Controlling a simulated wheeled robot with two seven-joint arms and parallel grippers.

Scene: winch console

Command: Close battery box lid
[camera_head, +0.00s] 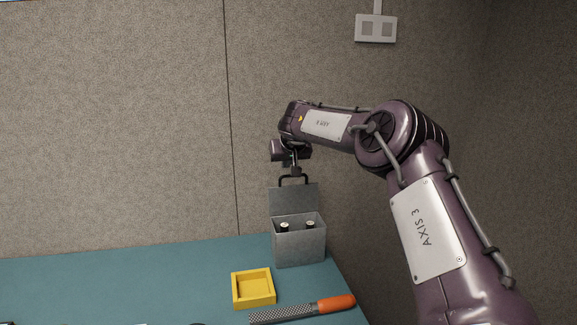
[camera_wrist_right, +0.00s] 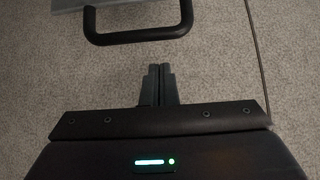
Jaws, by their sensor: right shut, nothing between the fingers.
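The grey battery box (camera_head: 298,246) stands at the right end of the teal table. Its lid (camera_head: 293,199) is raised at the back, with a dark handle (camera_head: 294,177) on its top edge. Two batteries (camera_head: 310,225) show inside the open box. My right gripper (camera_head: 295,171) is above the raised lid, close to the handle. In the right wrist view, the fingers (camera_wrist_right: 158,70) are together and empty, and the handle (camera_wrist_right: 140,36) lies apart from their tips. A strip of the lid shows at the top left there. My left gripper is out of view.
A yellow tray (camera_head: 253,303) sits in front of the box. A rasp with an orange handle (camera_head: 335,304) lies near the front right edge. The wall (camera_head: 120,130) rises behind the table. The table's left part is mostly clear.

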